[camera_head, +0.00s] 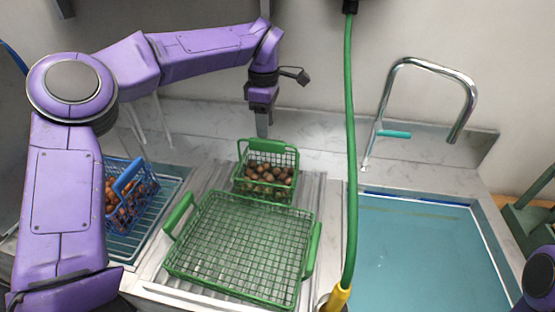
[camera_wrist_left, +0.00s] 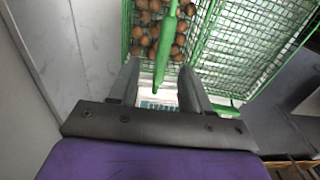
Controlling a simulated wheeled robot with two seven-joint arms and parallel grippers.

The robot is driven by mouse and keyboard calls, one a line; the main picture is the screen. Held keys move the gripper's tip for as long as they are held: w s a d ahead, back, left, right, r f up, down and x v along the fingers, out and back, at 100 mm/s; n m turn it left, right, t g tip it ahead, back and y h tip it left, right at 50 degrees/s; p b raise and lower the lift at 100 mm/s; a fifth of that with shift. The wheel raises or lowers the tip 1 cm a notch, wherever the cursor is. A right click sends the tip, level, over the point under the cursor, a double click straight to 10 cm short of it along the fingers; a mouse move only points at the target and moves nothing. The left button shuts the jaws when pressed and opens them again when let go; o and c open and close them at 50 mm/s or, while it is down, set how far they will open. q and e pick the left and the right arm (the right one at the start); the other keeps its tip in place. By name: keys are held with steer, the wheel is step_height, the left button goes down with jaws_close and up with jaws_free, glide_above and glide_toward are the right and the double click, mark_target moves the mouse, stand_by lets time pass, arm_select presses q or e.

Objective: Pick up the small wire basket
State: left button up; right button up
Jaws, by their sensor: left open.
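The small green wire basket (camera_head: 266,190) holds brown chestnuts and stands behind the large green wire basket. Its green handle (camera_wrist_left: 165,45) shows in the left wrist view, running between my two fingers. My left gripper (camera_head: 262,128) points down just above the back of the small basket; in the left wrist view my open fingers (camera_wrist_left: 159,78) lie on either side of the handle, and I see no contact. Whether the handle is fully down between the fingertips is hard to tell. My right gripper is out of view.
A large empty green wire basket (camera_head: 240,245) stands in front on the ribbed steel drainboard. A blue basket (camera_head: 130,195) with chestnuts stands at left. A green hose (camera_head: 349,150) hangs right of the baskets, beside the teal sink (camera_head: 425,255) and chrome tap (camera_head: 400,65).

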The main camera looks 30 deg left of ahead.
mark_target(266, 151)
arm_select(q)
steer(key=f, duration=0.2)
steer(key=s+f, duration=0.1)
steer(key=f, duration=0.2)
steer(key=f+p, duration=0.1)
steer(key=f, duration=0.1)
steer(key=f+p, duration=0.1)
steer(key=f, duration=0.1)
steer(key=shift+w+f, duration=0.1)
steer(key=shift+w, duration=0.25)
steer(key=shift+f, duration=0.45)
steer(key=shift+r, duration=0.1)
jaws_close()
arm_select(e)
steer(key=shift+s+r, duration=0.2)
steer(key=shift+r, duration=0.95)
